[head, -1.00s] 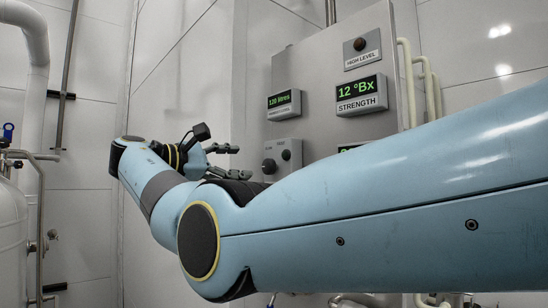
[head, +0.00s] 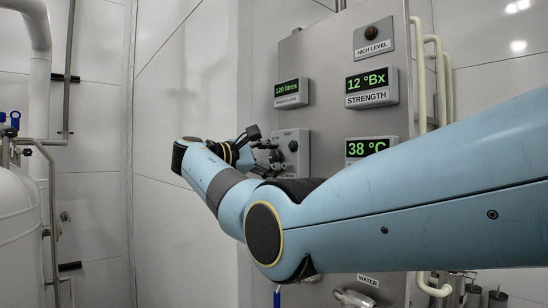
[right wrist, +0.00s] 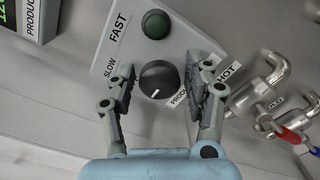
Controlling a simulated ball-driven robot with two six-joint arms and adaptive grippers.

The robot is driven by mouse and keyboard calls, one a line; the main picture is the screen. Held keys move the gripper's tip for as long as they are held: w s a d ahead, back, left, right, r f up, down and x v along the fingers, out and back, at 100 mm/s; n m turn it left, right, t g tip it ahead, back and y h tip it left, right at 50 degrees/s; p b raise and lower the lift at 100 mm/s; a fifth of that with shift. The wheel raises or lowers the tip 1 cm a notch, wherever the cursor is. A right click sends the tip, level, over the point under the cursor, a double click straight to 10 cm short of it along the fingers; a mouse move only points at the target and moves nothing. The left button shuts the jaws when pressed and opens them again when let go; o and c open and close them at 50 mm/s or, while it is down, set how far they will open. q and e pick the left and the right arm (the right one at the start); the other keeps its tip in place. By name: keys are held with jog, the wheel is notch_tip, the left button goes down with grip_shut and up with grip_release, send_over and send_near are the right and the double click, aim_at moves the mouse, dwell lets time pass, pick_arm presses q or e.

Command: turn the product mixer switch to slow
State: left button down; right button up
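The product mixer switch is a black round knob (right wrist: 158,79) with a white pointer mark on its lower rim in the right wrist view. It sits on a tilted grey panel (right wrist: 185,28), below a dark green button (right wrist: 156,24). The FAST label (right wrist: 118,27) and SLOW label (right wrist: 110,66) lie left of it. My right gripper (right wrist: 165,84) is open, one finger on each side of the knob, with visible gaps. In the head view my right gripper (head: 268,155) is at the panel (head: 303,160) and hides the knob. My left gripper is out of view.
The grey cabinet carries displays for litres (head: 291,88), strength (head: 372,82) and temperature (head: 366,148). Pipe taps, one with a red handle (right wrist: 289,136), stand right of the panel in the wrist view. A white tank (head: 18,225) stands at far left.

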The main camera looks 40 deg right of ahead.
jog(key=c, duration=0.8)
jog(key=shift+f+m+b, duration=0.15)
jog(key=shift+m+b, duration=0.15)
jog(key=shift+b, duration=0.55)
jog(key=shift+c, duration=0.2)
jog(key=m+b, duration=0.5)
jog(key=b, duration=0.2)
jog(key=shift+f, duration=0.15)
jog(key=shift+m+b, duration=1.35)
jog(key=shift+m, duration=0.15)
jog(key=o, duration=1.2)
jog(key=shift+a, duration=0.1)
jog(key=a, duration=0.8)
jog(key=s+a, duration=0.1)
jog(key=a, duration=0.3)
